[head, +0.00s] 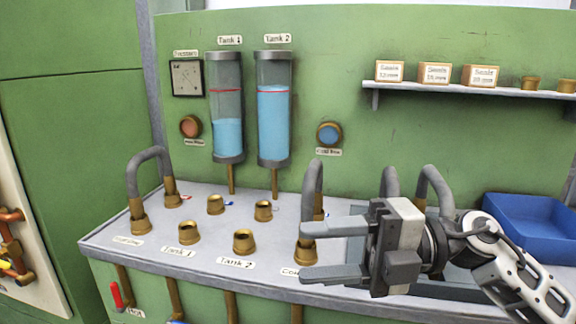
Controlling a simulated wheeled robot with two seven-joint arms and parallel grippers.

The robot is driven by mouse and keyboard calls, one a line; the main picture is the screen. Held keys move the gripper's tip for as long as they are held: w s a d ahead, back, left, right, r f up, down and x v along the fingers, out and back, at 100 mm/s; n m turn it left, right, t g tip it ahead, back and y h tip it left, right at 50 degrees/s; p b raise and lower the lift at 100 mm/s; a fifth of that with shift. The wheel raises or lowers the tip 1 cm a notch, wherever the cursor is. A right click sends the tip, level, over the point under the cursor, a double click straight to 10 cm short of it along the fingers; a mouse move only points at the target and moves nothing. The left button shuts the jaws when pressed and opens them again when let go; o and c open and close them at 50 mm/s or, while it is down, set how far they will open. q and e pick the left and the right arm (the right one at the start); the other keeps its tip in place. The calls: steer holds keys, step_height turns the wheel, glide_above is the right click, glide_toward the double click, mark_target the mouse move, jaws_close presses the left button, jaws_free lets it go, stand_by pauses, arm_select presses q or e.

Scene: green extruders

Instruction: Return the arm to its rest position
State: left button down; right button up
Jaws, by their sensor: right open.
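My right gripper (308,252) comes in from the right, over the front right of the grey worktop (205,262). Its two fingers point left and are spread apart, with no object held between them. Behind the fingers, a grey hose (313,178) rises in a bend from the brass fittings; a brass socket (306,250) shows in the gap between the fingers. I cannot tell whether the fingers touch it. My right arm (520,275) extends to the lower right. My left gripper is out of view.
Another bent hose (147,158) joins two fittings at the left. Several open brass sockets (243,241) stand mid-worktop. More hoses (436,185) stand behind my gripper. A blue bin (530,228) is at the right, below a shelf (470,91) with boxes. Two tanks (228,135) hang on the wall.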

steer(key=w+d+f+m+t+h, duration=0.2)
steer(key=d+f+m+t+h, duration=0.15)
steer(key=f+m+t, duration=0.8)
steer(key=w+d+f+m+t+h, duration=0.25)
steer(key=f+m+t+h, duration=0.4)
steer(key=m, duration=0.95)
steer(key=s+d+f+m+g+h, duration=0.2)
steer(key=s+f+m+g, duration=0.1)
steer(key=s+f, duration=0.4)
steer(key=s+d+f+m+g+h, duration=0.2)
steer(key=s+f+m, duration=0.2)
steer(key=s+f, duration=0.3)
step_height(320, 180, down, 5)
steer(key=shift+s+f+g+h, duration=0.1)
steer(key=shift+s+g+h, duration=0.1)
steer(key=shift+g+h, duration=0.2)
